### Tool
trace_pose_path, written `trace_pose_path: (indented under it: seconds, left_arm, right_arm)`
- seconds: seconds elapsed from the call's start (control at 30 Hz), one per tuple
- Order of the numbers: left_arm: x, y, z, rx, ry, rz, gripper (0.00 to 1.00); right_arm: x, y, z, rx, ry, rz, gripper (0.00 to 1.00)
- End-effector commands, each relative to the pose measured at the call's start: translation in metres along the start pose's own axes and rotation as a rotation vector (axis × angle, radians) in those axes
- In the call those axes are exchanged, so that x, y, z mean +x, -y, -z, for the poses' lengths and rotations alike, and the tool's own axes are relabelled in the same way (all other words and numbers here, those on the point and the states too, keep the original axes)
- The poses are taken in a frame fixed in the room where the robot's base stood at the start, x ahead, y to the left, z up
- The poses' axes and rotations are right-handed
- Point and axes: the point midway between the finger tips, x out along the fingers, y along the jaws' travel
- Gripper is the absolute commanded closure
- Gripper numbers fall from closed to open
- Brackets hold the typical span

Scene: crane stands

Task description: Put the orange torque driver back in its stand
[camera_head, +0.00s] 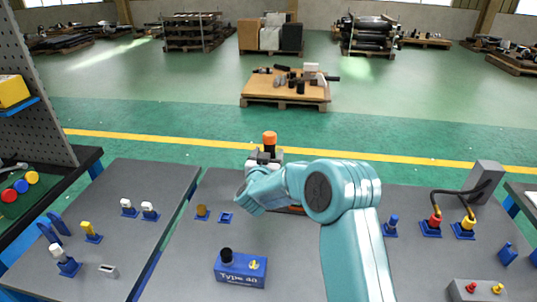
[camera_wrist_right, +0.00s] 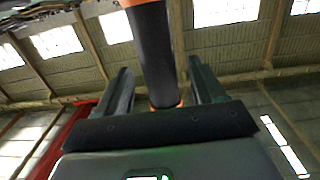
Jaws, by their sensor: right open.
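The orange torque driver (camera_head: 269,139) stands upright beyond my right arm, its orange cap and a dark part below it showing; its lower part is hidden. My right gripper (camera_head: 264,156) is at the driver, just below the cap. In the right wrist view the right gripper (camera_wrist_right: 159,70) is open, with the dark, orange-edged driver shaft (camera_wrist_right: 153,50) between its two fingers. I cannot tell whether they touch it. A small blue holder (camera_head: 226,217) lies on the table left of my arm; I cannot tell which holder is the driver's stand. My left gripper is not in view.
Blue holders with a blue piece (camera_head: 391,226), a red plug (camera_head: 435,222) and a yellow plug (camera_head: 466,225) are at right. A pegboard (camera_head: 37,85) rises at left.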

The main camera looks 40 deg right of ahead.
Motion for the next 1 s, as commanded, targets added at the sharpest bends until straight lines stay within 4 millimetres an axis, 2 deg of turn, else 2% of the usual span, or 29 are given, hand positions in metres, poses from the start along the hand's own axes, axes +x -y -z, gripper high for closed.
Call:
trace_pose_path:
  seconds: [0.17,0.7,1.0]
  left_arm:
    - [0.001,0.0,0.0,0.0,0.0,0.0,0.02]
    - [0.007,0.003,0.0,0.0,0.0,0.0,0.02]
    - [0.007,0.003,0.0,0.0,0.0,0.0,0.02]
  right_arm:
    - [-0.004,0.0,0.001,0.001,-0.003,0.0,0.32]
    - [-0.048,0.0,0.002,0.002,-0.004,0.0,0.32]
    - [-0.05,0.0,0.002,0.002,-0.005,-0.001,0.32]
